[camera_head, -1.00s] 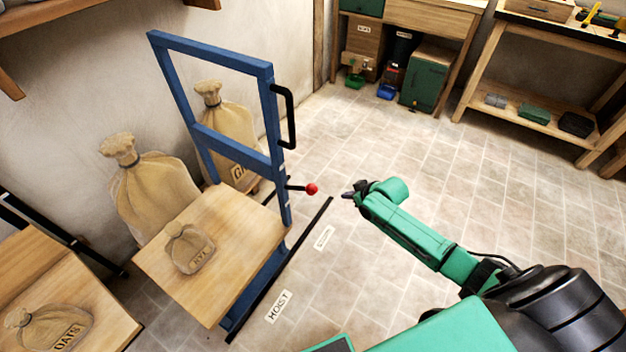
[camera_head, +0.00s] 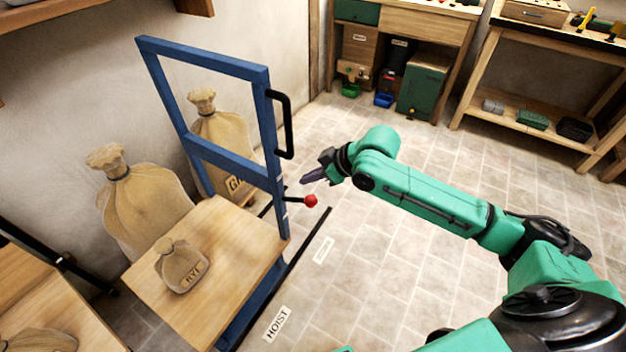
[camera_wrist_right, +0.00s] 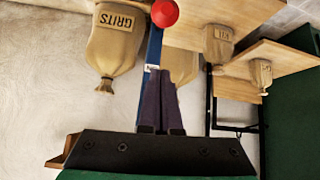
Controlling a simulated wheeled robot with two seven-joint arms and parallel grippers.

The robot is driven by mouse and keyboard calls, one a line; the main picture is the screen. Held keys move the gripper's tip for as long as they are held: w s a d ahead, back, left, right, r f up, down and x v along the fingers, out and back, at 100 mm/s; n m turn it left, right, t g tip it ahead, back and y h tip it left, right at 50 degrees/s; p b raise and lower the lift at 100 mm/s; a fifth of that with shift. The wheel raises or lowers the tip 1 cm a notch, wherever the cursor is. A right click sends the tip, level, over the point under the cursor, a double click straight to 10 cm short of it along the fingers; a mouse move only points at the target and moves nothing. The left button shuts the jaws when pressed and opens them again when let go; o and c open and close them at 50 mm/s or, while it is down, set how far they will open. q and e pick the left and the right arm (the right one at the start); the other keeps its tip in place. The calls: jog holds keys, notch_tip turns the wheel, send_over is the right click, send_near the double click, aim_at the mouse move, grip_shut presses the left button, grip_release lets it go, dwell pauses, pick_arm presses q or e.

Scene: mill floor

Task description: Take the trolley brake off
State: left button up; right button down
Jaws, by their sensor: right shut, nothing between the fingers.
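The blue trolley (camera_head: 205,68) stands left of centre with a wooden deck (camera_head: 214,232). A brake lever with a red knob (camera_head: 310,201) sticks out to the right from its upright. In the right wrist view the red knob (camera_wrist_right: 165,13) is at the top, beyond the fingertips. My right gripper (camera_head: 304,180) is shut and empty, its fingers pointing left, just above the knob in the head view. In the wrist view the closed fingers (camera_wrist_right: 164,75) show, apart from the knob. My left gripper is not in view.
Larger sacks (camera_head: 146,200) stand behind the trolley by the wall. A black handle (camera_head: 287,125) is on the upright. A floor label HOIST (camera_head: 277,324) lies by a dark line. Benches stand at the back; open floor lies right.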

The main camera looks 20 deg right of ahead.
aim_at(307, 197)
jog(key=x, duration=0.7)
jog(key=shift+d+f, duration=0.1)
jog(key=shift+f, duration=0.1)
jog(key=shift+s+d+f, duration=0.25)
jog(key=shift+s+d, duration=0.2)
jog(key=shift+d, duration=0.05)
jog(key=shift+s+d+f, duration=0.25)
jog(key=shift+s+d, duration=0.25)
jog(key=shift+s+d+f, duration=0.1)
jog(key=shift+s+d, duration=0.2)
jog(key=shift+w+a, duration=0.1)
jog(key=shift+f, duration=0.1)
